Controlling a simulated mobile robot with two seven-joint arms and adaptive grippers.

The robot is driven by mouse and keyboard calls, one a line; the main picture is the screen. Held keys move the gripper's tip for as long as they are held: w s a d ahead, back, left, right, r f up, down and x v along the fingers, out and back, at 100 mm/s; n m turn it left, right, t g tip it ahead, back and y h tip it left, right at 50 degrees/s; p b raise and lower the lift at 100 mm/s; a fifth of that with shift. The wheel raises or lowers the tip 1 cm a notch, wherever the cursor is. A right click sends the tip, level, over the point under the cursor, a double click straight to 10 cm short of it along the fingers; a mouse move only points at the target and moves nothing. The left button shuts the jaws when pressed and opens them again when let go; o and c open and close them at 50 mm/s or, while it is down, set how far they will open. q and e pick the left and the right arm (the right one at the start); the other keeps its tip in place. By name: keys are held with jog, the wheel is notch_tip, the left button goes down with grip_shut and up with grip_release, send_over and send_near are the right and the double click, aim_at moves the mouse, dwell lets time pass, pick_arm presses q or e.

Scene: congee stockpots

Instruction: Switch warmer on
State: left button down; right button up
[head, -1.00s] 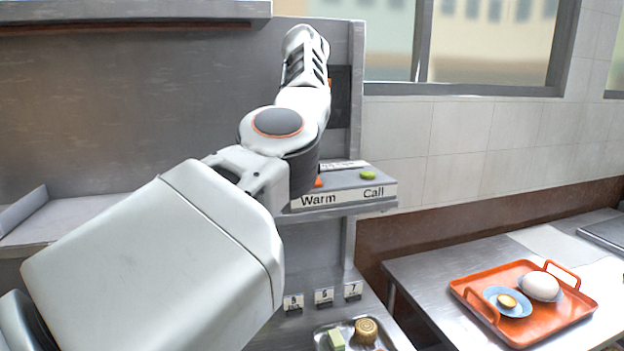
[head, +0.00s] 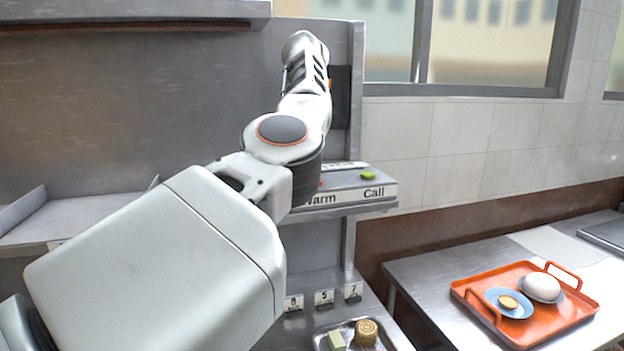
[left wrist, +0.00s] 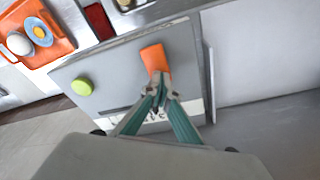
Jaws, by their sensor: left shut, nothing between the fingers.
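The control box (head: 350,190) has a front label with "Call" and a partly covered "Warm". In the left wrist view, the same box (left wrist: 115,85) carries an orange switch (left wrist: 154,57) and a round green button (left wrist: 82,87). The green button also shows in the head view (head: 368,175). My left gripper (left wrist: 160,84) is shut and empty, with its tips at the label-side end of the orange switch. I cannot tell whether they touch it. In the head view my left arm hides the gripper and most of the switch. My right gripper is not in view.
An orange tray (head: 533,326) with an egg-like white item and a blue dish stands on the right counter (head: 425,284). Below the box are number cards (head: 324,297) and a metal tray (head: 345,323) of food. A steel panel (head: 140,110) stands behind my arm.

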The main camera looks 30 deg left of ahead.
pick_arm(q)
notch_tip(320, 180, up, 3)
jog(key=p, duration=0.3)
jog(key=shift+f, duration=0.2)
jog(key=shift+r, duration=2.1)
jog(key=shift+f, duration=0.1)
